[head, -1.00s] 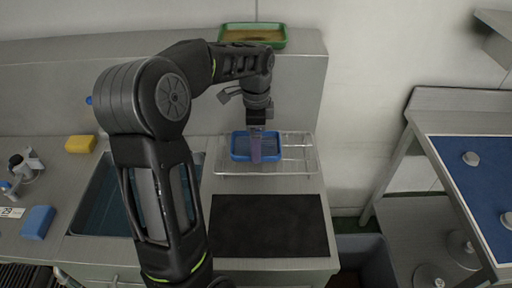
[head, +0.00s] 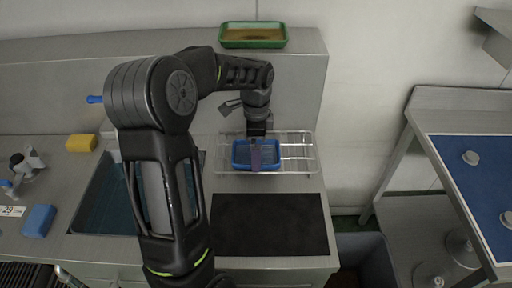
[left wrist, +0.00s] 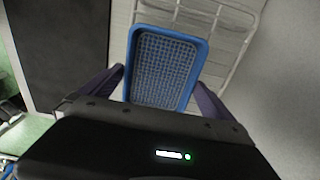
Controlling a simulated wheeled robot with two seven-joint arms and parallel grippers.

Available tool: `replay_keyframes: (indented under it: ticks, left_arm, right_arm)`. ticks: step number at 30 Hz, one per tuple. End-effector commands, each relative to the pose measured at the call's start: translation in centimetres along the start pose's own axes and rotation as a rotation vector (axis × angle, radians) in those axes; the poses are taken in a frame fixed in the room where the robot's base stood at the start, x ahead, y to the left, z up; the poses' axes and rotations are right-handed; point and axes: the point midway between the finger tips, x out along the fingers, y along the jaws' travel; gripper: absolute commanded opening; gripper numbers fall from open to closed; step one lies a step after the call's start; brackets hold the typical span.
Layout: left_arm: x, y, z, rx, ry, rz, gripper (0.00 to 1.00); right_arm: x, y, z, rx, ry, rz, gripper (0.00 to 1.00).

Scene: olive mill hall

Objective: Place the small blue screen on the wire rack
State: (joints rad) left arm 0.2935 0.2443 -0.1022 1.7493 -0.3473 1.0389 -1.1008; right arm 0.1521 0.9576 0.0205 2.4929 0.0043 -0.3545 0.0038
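The small blue screen (head: 241,165) is a shallow blue tray with a mesh floor. It is level over the left part of the wire rack (head: 299,150); I cannot tell whether it touches the wires. My left gripper (head: 256,158) reaches down from above, one purple finger in front of the screen's near side. In the left wrist view the screen (left wrist: 160,70) lies between my two fingers (left wrist: 160,78), which meet its long sides. The rack's wires (left wrist: 228,45) show beside it. The far finger is hidden in the head view. My right gripper is not in view.
A black mat (head: 268,225) lies in front of the rack. A green tray (head: 252,42) stands on the ledge behind. A sink (head: 105,205), a yellow block (head: 81,143) and a blue block (head: 39,220) are at left. A blue-topped table (head: 475,180) stands at right.

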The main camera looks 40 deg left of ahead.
Motion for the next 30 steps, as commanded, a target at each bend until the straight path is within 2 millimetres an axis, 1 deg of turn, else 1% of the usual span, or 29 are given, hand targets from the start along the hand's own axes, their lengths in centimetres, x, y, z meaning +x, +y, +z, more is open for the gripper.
replay_keyframes:
  ticks: [5, 8, 11, 14, 24, 27, 30]
  left_arm:
    - [-0.1, 0.0, 0.0, 0.000, 0.000, 0.000, 1.00]
    - [-0.6, 0.0, 0.0, 0.000, 0.000, 0.000, 1.00]
    - [-1.3, -0.1, 0.0, 0.000, 0.001, -0.003, 1.00]
    - [-2.7, -0.1, -0.1, 0.001, 0.002, -0.004, 1.00]
    - [-9.7, 0.0, -0.1, 0.000, 0.002, -0.003, 1.00]
    - [-11.2, -0.1, -0.1, 0.000, 0.002, -0.003, 1.00]
    - [-12.0, 0.0, -0.1, 0.000, 0.001, -0.001, 1.00]
  right_arm:
    - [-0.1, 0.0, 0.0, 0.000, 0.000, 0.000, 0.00]
    - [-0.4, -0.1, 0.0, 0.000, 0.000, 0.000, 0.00]
    - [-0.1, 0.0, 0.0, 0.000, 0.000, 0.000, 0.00]
    - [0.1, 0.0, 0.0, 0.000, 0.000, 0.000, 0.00]
    - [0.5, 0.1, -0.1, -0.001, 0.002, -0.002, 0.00]
    - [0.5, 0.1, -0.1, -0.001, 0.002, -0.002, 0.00]
    - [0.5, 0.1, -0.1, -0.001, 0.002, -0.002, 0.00]
